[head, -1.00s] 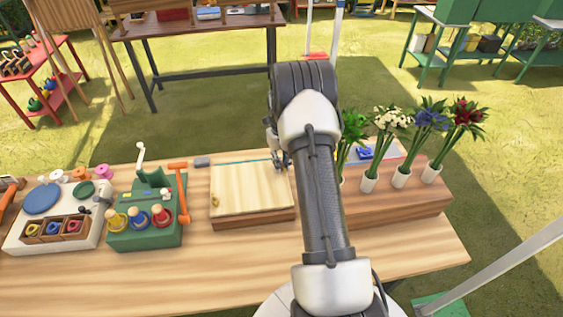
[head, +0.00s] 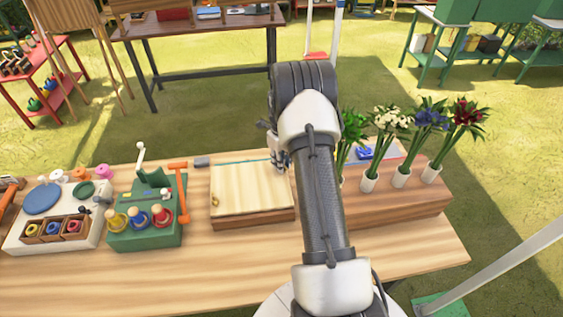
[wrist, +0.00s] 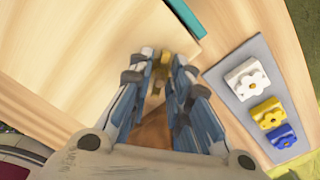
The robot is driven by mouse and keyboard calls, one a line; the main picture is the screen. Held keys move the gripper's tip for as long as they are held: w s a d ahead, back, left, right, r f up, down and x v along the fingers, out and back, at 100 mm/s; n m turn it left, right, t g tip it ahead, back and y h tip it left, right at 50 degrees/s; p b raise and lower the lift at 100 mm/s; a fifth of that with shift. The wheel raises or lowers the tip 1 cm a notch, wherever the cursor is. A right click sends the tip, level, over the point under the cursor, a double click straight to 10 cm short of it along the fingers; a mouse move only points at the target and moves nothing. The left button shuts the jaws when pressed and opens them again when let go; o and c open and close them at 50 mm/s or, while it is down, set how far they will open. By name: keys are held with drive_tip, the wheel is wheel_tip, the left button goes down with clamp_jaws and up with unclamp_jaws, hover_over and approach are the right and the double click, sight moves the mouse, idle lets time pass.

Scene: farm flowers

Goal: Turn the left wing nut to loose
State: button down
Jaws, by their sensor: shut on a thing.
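The pale wooden press board (head: 245,185) lies on the table left of my arm; it also fills the left of the wrist view (wrist: 70,50). A brass wing nut (head: 214,201) shows at its near left corner, apart from my gripper. My gripper (head: 279,160) is at the board's far right edge, pointing down. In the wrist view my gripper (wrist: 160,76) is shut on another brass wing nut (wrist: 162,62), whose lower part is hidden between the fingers.
A grey panel with white, yellow and blue flower blocks (wrist: 270,113) lies close right of the fingers. Flower vases (head: 401,176) stand on a wooden block at right. A green stand with coloured knobs (head: 143,235) and an orange hammer (head: 181,190) are left of the board.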

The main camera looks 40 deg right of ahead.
drive_tip(key=n, duration=0.5)
drive_tip(key=shift+n, duration=0.3)
drive_tip(key=n, duration=1.1)
drive_tip(key=shift+n, duration=0.4)
drive_tip(key=n, duration=1.1)
drive_tip(key=shift+n, duration=0.4)
drive_tip(key=n, duration=1.2)
drive_tip(key=shift+n, duration=0.3)
drive_tip(key=n, duration=0.5)
drive_tip(key=shift+n, duration=0.4)
